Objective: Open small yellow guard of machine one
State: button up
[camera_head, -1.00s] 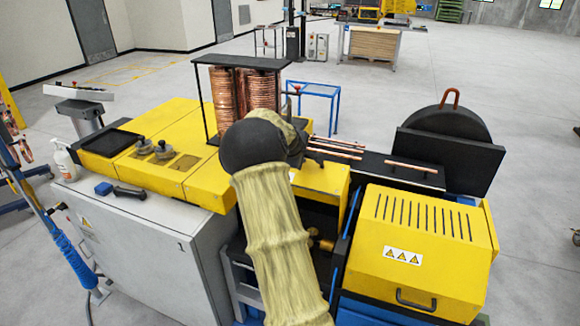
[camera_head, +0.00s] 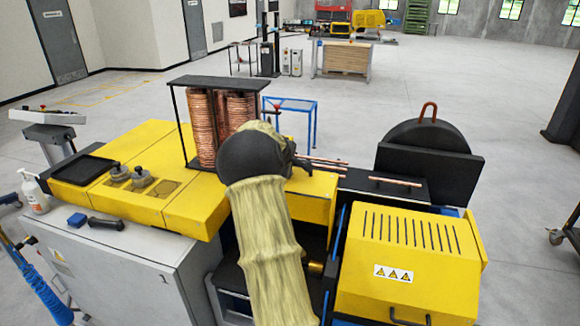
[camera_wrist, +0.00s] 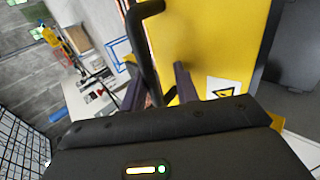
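In the wrist view a yellow panel (camera_wrist: 205,45) with a warning sticker (camera_wrist: 222,92) fills the upper middle. It appears to be the small guard; I cannot tell which yellow cover in the head view it matches. A bent black handle (camera_wrist: 146,50) stands out in front of it. My gripper (camera_wrist: 160,80) has its two dark fingers apart, with the handle running down between them. I cannot tell whether the fingers touch it. In the head view my arm hides the gripper, over the middle of the yellow machine (camera_head: 160,202).
A larger slotted yellow guard (camera_head: 410,262) with a black handle is at the right. Copper coils (camera_head: 203,125) stand in a black frame behind my arm. Copper tubes (camera_head: 396,181) lie right of the arm. A bottle (camera_head: 36,193) stands at the left.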

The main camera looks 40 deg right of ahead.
jog(key=shift+s, duration=0.1)
jog(key=shift+a+r+b, duration=0.3)
jog(key=shift+b, duration=0.1)
jog(key=b+v, duration=0.6)
jog(key=v, duration=1)
jog(key=shift+s+a, duration=0.15)
jog(key=shift+s, duration=0.1)
jog(key=shift+r, duration=0.1)
jog(key=shift+c, duration=0.2)
